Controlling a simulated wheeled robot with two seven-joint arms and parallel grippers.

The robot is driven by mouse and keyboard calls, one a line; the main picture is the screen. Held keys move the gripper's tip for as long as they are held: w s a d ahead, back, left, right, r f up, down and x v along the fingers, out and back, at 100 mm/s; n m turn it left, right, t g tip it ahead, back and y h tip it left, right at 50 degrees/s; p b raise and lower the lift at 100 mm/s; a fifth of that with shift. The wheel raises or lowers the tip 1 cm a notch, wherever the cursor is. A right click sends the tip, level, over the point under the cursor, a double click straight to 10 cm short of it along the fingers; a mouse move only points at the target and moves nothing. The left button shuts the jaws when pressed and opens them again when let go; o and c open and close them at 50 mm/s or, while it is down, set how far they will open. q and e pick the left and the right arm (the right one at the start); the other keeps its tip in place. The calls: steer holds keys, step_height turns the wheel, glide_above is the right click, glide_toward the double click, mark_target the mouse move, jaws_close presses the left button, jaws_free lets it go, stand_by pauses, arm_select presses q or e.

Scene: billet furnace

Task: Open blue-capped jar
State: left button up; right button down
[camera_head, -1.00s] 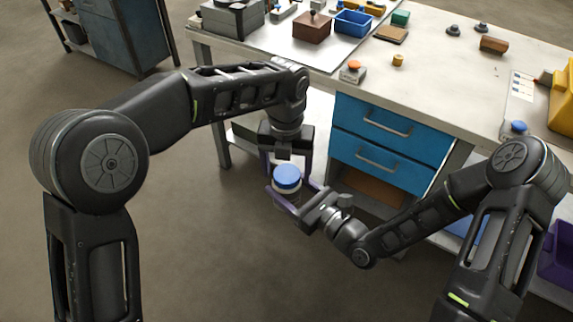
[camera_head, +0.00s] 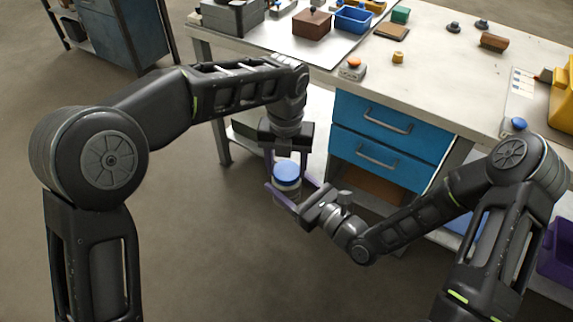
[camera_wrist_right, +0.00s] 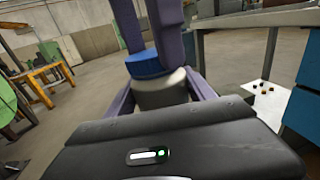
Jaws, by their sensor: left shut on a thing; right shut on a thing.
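The jar (camera_head: 287,190) has a pale body and a blue cap (camera_head: 287,172). It is held in the air in front of the workbench. My left gripper (camera_head: 288,168) comes down from above, with its purple fingers shut on the blue cap. My right gripper (camera_head: 285,188) comes in from the right and is shut around the jar body. In the right wrist view the jar body (camera_wrist_right: 160,92) sits between my right fingers, with the blue cap (camera_wrist_right: 147,64) on top between the left fingers. I cannot tell whether the cap is loose on the jar.
The workbench (camera_head: 440,85) stands behind, with blue drawers (camera_head: 385,135) facing the grippers. On its top are a blue bin (camera_head: 353,21), a brown box (camera_head: 311,25) and an orange-button box (camera_head: 352,67). A purple bin (camera_head: 557,250) is at far right. The floor (camera_head: 205,250) at the left is clear.

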arm_select(q)
steer(key=n, duration=0.7)
steer(key=shift+n, duration=0.3)
steer(key=n, duration=0.7)
steer(key=shift+r+n, duration=0.1)
steer(key=shift+n, duration=0.3)
steer(key=n, duration=0.5)
steer(key=shift+n, duration=0.3)
steer(key=n, duration=0.2)
steer(key=shift+n, duration=0.3)
steer(key=n, duration=1)
steer(key=shift+n, duration=0.3)
steer(key=n, duration=1.9)
steer(key=shift+r+n, duration=0.1)
steer(key=shift+n, duration=0.3)
